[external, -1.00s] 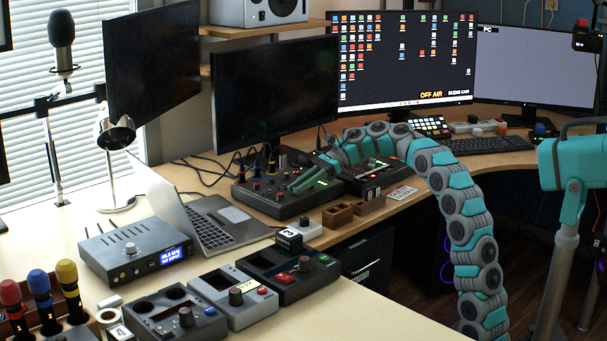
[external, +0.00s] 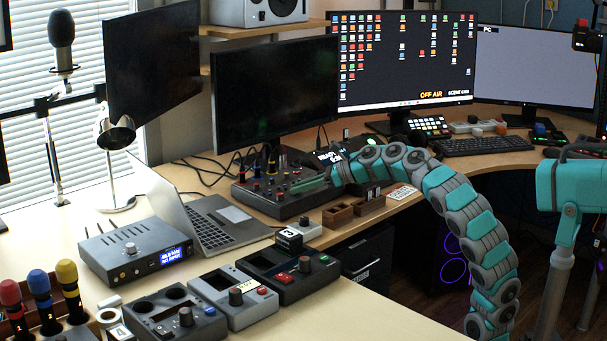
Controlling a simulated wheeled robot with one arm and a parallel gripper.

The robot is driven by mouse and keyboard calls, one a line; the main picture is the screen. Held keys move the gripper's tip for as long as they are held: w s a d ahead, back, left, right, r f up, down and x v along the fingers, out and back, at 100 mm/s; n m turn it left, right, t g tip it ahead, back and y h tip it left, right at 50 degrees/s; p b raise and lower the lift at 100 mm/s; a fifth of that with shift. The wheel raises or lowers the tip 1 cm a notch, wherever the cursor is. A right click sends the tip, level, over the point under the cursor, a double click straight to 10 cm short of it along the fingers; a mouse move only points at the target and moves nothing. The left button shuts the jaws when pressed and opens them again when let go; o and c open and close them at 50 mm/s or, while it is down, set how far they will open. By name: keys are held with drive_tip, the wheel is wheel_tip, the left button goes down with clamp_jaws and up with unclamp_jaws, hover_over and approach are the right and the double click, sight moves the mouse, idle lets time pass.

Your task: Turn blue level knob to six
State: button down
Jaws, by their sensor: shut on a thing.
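The dark mixer (external: 268,203) stands on the desk below the middle black monitor. Small coloured knobs, red, yellow and blue among them, rise from its left part. My gripper (external: 298,188) reaches in from the right, low over the right part of the mixer's panel. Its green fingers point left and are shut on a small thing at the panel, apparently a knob. The fingers hide that thing, so its colour and pointer setting cannot be read.
Brown wooden blocks (external: 338,215) sit in front of my gripper. A small dark display stands right behind my wrist. The open laptop (external: 210,225) lies left of the mixer. Several control boxes (external: 289,273) line the front desk. The keyboard (external: 487,145) is at the right.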

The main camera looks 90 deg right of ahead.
drive_tip(key=m+h+p, duration=0.1)
drive_tip(key=h+p, duration=0.1)
drive_tip(key=m+h+p, duration=0.1)
drive_tip(key=shift+a+r+m+g+p, duration=0.25)
drive_tip(key=shift+r+m+g+p, duration=0.05)
drive_tip(key=shift+r+g+p, duration=0.1)
drive_tip(key=m+h+p, duration=0.2)
drive_tip(key=p, duration=0.2)
drive_tip(key=shift+w+a+r+g, duration=0.1)
drive_tip(key=shift+r+g, duration=0.05)
drive_tip(key=shift+g, duration=0.25)
drive_tip(key=m+g+h+p, duration=0.1)
drive_tip(key=p, duration=0.3)
drive_tip(key=m+g+h+p, duration=0.1)
drive_tip(key=m+h+p, duration=0.1)
drive_tip(key=p, duration=0.1)
drive_tip(key=shift+w+a+f+p, duration=0.1)
drive_tip(key=shift+w+f+p, duration=0.1)
drive_tip(key=shift+p, duration=0.2)
drive_tip(key=shift+m+g+h+p, duration=0.3)
drive_tip(key=shift+p, duration=0.35)
drive_tip(key=shift+f+m+g+p, duration=0.3)
drive_tip(key=shift+p, duration=0.4)
drive_tip(key=c, duration=0.8)
unclamp_jaws()
drive_tip(key=shift+o, duration=0.2)
